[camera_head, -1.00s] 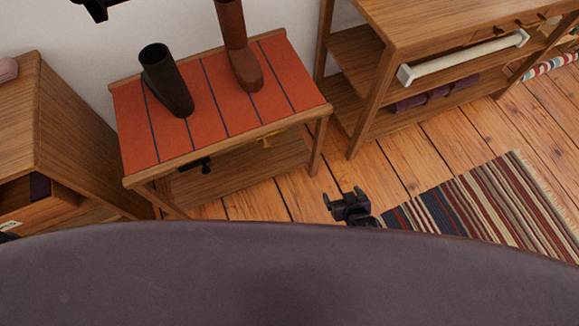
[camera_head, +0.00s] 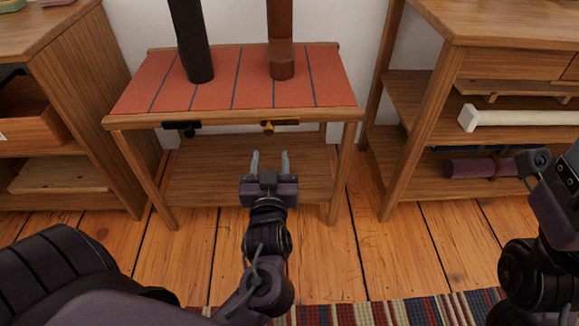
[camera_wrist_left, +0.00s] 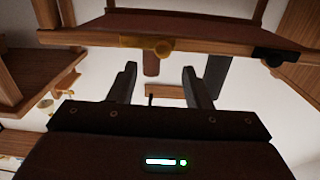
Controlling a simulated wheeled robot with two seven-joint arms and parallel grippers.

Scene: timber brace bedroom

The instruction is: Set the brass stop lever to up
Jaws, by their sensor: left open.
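The brass stop lever (camera_head: 268,127) is a small yellow-metal piece under the front edge of the red-topped bench (camera_head: 335,115). It also shows in the left wrist view (camera_wrist_left: 162,47); its exact setting is too small to tell. A similar black lever (camera_head: 189,130) sits to its left under the same edge, and in the wrist view (camera_wrist_left: 272,56) it is at the right. My left gripper (camera_head: 270,158) is open and empty, its fingers pointing at the bench, below the brass lever and apart from it. The wrist view shows its two fingers (camera_wrist_left: 159,75) spread with nothing between.
Two tall boots, one black (camera_head: 192,45) and one brown (camera_head: 281,45), stand on the bench. A wooden cabinet (camera_head: 95,100) is close at left and a shelved table (camera_head: 425,110) at right. The lower shelf (camera_head: 215,180) looks bare. My right arm shows at the right edge.

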